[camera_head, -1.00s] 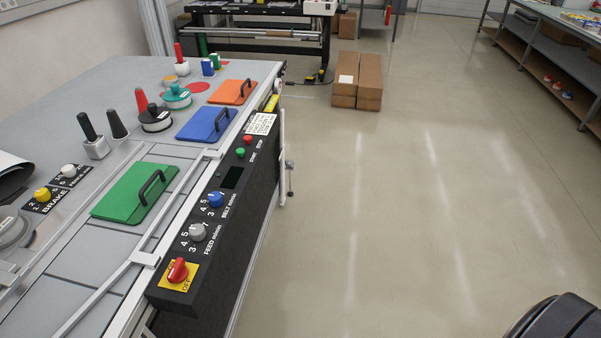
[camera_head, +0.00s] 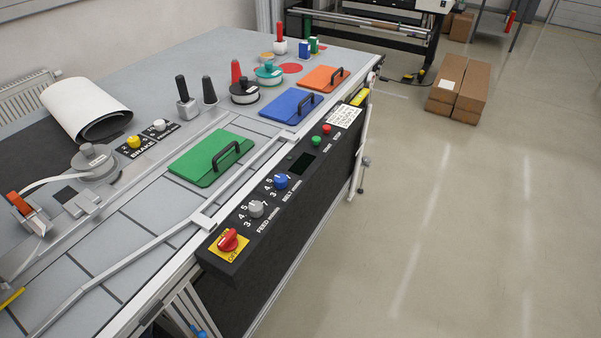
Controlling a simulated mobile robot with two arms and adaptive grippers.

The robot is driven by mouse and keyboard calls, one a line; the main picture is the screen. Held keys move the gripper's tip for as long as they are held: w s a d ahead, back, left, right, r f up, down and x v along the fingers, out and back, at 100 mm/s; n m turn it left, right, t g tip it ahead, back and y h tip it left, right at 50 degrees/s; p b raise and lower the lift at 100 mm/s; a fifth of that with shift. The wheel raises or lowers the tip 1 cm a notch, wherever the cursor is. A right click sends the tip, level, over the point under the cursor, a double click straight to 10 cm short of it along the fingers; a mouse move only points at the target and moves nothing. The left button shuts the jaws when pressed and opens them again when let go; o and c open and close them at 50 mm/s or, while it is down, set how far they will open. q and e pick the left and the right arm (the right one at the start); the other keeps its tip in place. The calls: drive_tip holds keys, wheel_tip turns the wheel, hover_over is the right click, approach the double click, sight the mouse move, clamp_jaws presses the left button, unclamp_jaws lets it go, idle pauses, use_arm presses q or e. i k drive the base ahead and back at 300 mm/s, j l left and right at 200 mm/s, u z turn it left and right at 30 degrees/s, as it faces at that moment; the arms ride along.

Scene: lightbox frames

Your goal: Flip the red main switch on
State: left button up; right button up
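The red main switch (camera_head: 229,240) is a rotary knob on a yellow plate (camera_head: 221,253). It sits at the near end of the black control panel (camera_head: 262,240) along the table's right edge. The plate carries a label that looks like "OFF" near the knob's lower left; the knob's exact setting is too small to read. Neither of my grippers shows in the head view.
A grey knob (camera_head: 256,209), a blue knob (camera_head: 281,181), a green button (camera_head: 316,140) and a red button (camera_head: 327,129) share the panel. A metal rail (camera_head: 165,232) runs beside it. The floor (camera_head: 450,230) to the right is clear up to the cardboard boxes (camera_head: 470,88).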

sight(228, 243)
drive_tip(key=u, duration=0.25)
drive_tip(key=i+l+u, duration=0.1)
drive_tip(key=l+u, duration=1.05)
drive_tip(key=l, duration=0.6)
drive_tip(key=k+l, duration=0.15)
drive_tip(key=l, duration=0.6)
drive_tip(key=l+u, duration=0.15)
drive_tip(key=l, duration=0.55)
drive_tip(key=k, duration=0.05)
